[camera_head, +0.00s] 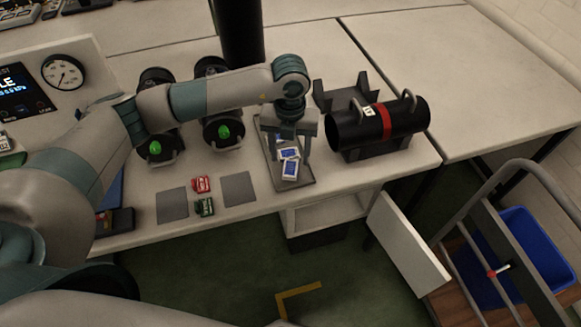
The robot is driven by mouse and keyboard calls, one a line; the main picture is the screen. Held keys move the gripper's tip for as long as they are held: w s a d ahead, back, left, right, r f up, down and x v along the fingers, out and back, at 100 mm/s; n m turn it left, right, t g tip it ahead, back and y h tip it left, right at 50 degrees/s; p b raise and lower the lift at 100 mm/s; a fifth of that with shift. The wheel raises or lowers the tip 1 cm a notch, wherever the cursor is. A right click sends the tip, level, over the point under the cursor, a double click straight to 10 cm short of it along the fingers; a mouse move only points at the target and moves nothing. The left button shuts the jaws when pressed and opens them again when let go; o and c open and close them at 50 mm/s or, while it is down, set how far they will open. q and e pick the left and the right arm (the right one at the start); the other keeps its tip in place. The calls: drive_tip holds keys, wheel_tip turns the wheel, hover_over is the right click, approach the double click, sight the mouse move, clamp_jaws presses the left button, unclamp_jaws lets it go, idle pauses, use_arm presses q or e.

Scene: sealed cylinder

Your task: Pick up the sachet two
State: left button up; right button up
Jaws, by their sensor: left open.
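Two small white sachets with blue print lie close together on a grey tray (305,181). The upper sachet (289,154) and the lower sachet (290,170) seem to touch or overlap; I cannot tell which is sachet two. My left gripper (290,153) points down over the tray, its fingers apart on either side of the upper sachet. It is open and holds nothing that I can see. The gripper body hides the back of the tray, and I cannot tell the exact height of the fingertips. My right gripper is not in view.
A black cylinder (400,116) with a red band rests in a cradle right of the tray. Red (201,184) and green (205,207) blocks lie between grey pads. A cart with a blue bin (535,245) stands right.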

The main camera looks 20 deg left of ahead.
sight(290, 167)
use_arm(q)
drive_tip(key=shift+w+f+p, duration=0.1)
drive_tip(key=shift+f+p, duration=0.25)
drive_tip(key=shift+p, duration=0.15)
wheel_tip(290, 167, down, 3)
drive_tip(key=shift+w+f+p, duration=0.1)
drive_tip(key=shift+p, duration=0.7)
drive_tip(key=shift+f, duration=0.6)
drive_tip(key=shift+c, duration=0.6)
drive_tip(key=c, duration=1.1)
